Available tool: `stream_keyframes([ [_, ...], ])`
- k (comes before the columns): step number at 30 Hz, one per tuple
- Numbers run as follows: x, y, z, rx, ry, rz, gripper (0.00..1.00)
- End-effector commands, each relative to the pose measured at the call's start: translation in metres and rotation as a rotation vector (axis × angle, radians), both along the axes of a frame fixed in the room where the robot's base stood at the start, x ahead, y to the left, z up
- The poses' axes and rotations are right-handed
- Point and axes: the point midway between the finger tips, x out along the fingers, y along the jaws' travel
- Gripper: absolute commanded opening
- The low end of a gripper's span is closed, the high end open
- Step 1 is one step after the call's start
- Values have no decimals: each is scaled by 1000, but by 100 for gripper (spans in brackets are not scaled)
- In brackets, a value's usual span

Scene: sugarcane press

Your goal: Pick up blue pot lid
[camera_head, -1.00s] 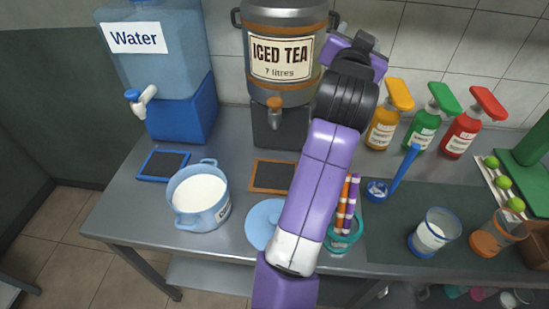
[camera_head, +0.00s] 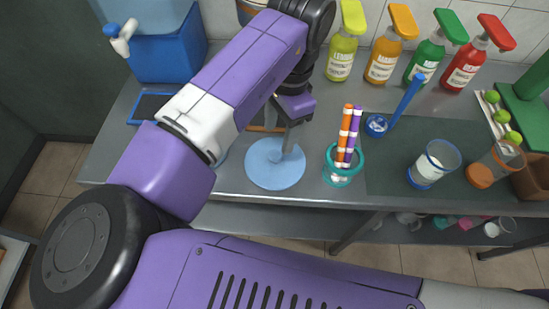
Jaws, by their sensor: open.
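The blue pot lid (camera_head: 275,172) lies flat on the grey counter near its front edge, a light-blue disc. My gripper (camera_head: 288,140) is over the lid's back part and points down at it. Its jaws are open, with a grey finger near the lid's middle. The lid's knob is hard to make out behind the finger, and I cannot tell whether the finger touches it. The blue pot is almost wholly hidden behind my arm.
A teal holder (camera_head: 338,178) with striped sticks stands close to the lid's right. A blue ladle (camera_head: 378,125), a white-filled cup (camera_head: 424,173) and an orange-based cup (camera_head: 484,175) are farther right. Several syrup bottles (camera_head: 384,65) line the back. The counter's front edge is just below the lid.

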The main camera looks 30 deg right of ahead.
Motion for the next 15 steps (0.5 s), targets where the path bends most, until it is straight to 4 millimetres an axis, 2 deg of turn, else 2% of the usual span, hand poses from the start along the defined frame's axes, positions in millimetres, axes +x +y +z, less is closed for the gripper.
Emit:
stream_keyframes([
  [11,1,5,-35,6,2,-8,55],
  [15,3,6,-56,6,2,-8,55],
])
